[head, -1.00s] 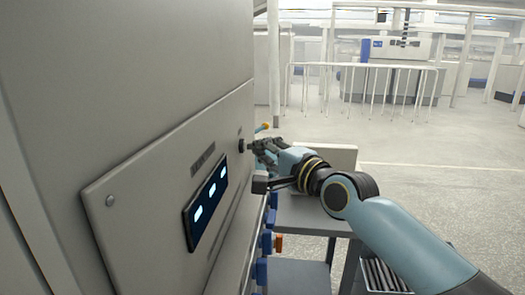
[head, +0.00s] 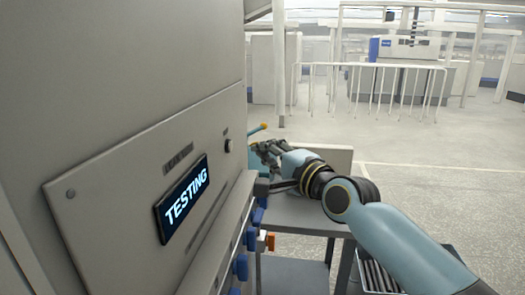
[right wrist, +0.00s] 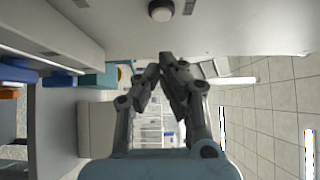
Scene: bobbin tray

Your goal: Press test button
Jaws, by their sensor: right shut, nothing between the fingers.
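The test button (head: 228,146) is a small dark round knob on the upper right of the light grey panel (head: 120,170). It also shows at the top of the right wrist view (right wrist: 161,10) as a pale cap in a dark ring. The display (head: 183,199) on the panel reads TESTING in light letters. My right gripper (head: 256,148) is shut and empty, to the right of the button and apart from it. Its closed fingertips (right wrist: 168,58) point towards the panel in the right wrist view. My left gripper is not in view.
A grey cart (head: 305,214) stands below my right arm. Blue clips (head: 241,266) and an orange one (head: 270,241) line the machine's lower edge. A tray of grey rods (head: 376,275) is at the lower right. The floor on the right is open.

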